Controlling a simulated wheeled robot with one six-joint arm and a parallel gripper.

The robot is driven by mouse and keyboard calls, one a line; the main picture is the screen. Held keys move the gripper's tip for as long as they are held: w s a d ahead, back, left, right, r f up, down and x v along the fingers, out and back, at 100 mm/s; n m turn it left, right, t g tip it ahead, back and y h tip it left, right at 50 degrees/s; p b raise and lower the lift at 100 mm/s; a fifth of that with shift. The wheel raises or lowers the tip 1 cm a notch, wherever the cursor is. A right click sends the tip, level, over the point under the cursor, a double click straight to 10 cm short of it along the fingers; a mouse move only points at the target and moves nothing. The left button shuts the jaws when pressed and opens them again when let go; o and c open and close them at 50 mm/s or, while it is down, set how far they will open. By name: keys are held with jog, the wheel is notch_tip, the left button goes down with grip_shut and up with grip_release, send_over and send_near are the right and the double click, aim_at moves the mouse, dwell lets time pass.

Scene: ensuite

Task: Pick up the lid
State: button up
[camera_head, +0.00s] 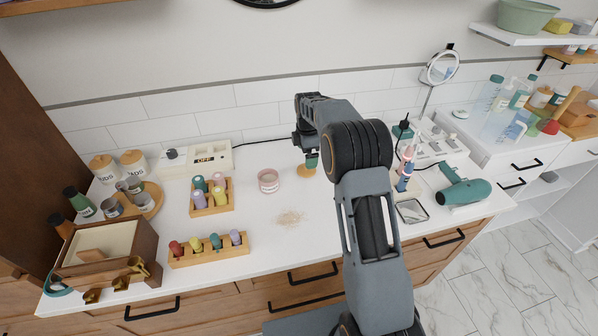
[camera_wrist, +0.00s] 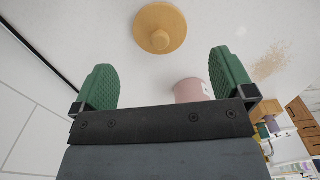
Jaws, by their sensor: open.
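A round tan wooden lid (camera_wrist: 160,28) with a knob in its middle lies on the white counter. It shows ahead of my fingertips in the wrist view, roughly centred between them. In the head view the lid (camera_head: 304,171) is partly hidden by my gripper (camera_head: 311,160), which is low over the counter there. My gripper (camera_wrist: 163,75) is open, its two green fingers wide apart with nothing between the tips. A pink jar (camera_head: 268,181) stands left of the lid in the head view. The jar (camera_wrist: 190,91) is partly hidden behind my gripper in the wrist view.
A spill of tan grains (camera_head: 289,218) lies in front of the jar. Wooden racks of small bottles (camera_head: 212,209) stand to the left. An electric toothbrush (camera_head: 405,170), a mirror tray (camera_head: 412,211) and a teal hair dryer (camera_head: 463,192) are to the right. The tiled wall is behind.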

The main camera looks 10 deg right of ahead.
jog(key=shift+d+f, duration=0.15)
jog(key=shift+f, duration=0.65)
jog(key=shift+f+p, duration=0.5)
jog(key=shift+f, duration=1.8)
jog(key=c, duration=0.9)
jog(key=shift+c, duration=0.2)
jog(key=shift+r, duration=0.1)
